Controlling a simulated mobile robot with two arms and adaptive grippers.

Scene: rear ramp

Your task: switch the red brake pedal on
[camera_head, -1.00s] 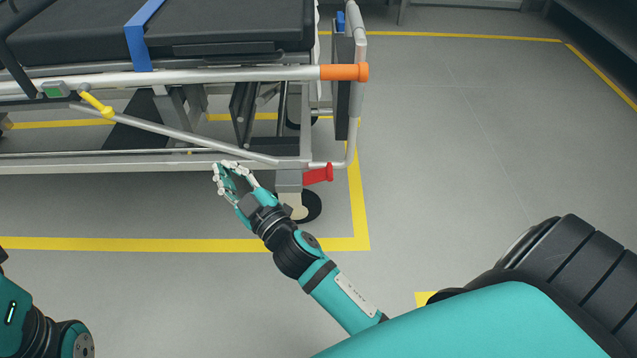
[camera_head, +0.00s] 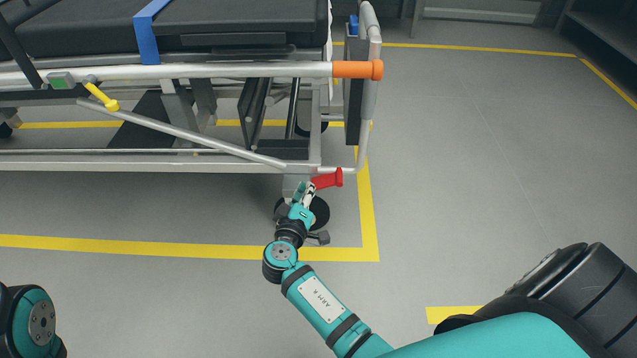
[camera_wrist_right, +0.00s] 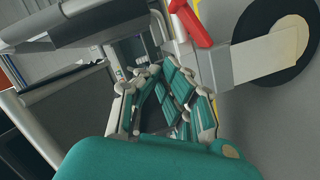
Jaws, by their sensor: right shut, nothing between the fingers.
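The red brake pedal (camera_head: 327,180) sticks out to the right at the low end of the stretcher frame, above a black wheel (camera_head: 319,211). In the right wrist view the pedal (camera_wrist_right: 190,22) shows at the top, just beyond the fingers. My right gripper (camera_head: 304,193) is shut and empty, at the left end of the pedal. It also shows in the wrist view (camera_wrist_right: 163,75). I cannot tell whether the fingers touch the pedal. My left gripper is out of view; only part of the left arm shows at the lower left.
The stretcher (camera_head: 220,163) fills the upper left, with an orange handle (camera_head: 357,69) and a yellow lever (camera_head: 101,97) on its rails. Yellow floor lines (camera_head: 369,215) run around it. The grey floor to the right is clear.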

